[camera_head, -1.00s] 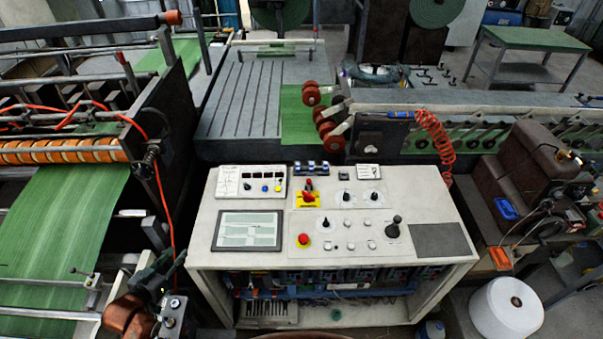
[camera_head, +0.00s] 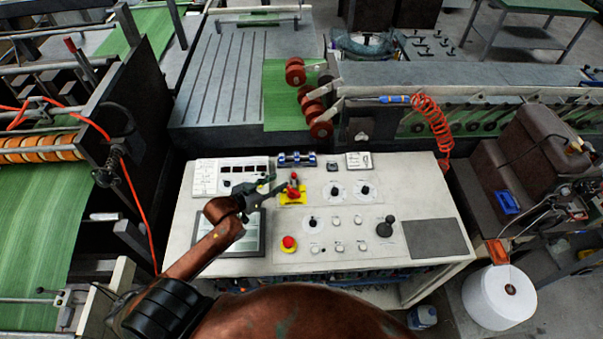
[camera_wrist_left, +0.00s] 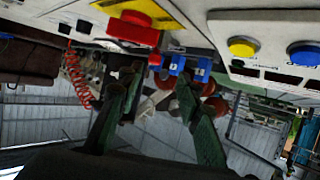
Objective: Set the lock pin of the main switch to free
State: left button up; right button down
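The main switch (camera_head: 293,190) is a red handle on a yellow plate, on the upper middle of the white control panel. In the left wrist view its red handle (camera_wrist_left: 132,29) and yellow plate (camera_wrist_left: 150,9) show at the top edge. I cannot make out the lock pin or its position. My left gripper (camera_head: 273,185) is just left of the switch, pointing towards it. In the left wrist view the two dark green fingers (camera_wrist_left: 157,80) are spread with nothing between them. I cannot tell whether a finger touches the switch. My right gripper is out of view.
On the panel (camera_head: 395,180), an emergency stop (camera_head: 288,243) sits nearer me, with a joystick (camera_head: 385,227) to the right. Blue rocker switches (camera_head: 297,159) are behind the main switch. My left forearm partly covers the screen (camera_head: 255,236).

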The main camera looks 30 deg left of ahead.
aim_at(293, 176)
pick_arm(q)
jog(key=x, duration=0.4)
jog(key=d+x, duration=0.1)
jog(key=shift+w+d+r, duration=0.1)
jog(key=shift+w+r, duration=0.05)
jog(key=shift+w, duration=0.2)
jog(key=shift+w+d+f+p, duration=0.1)
jog(key=shift+w+f+p, duration=0.2)
jog(key=shift+w, duration=0.2)
jog(key=shift+c, duration=0.6)
grip_shut()
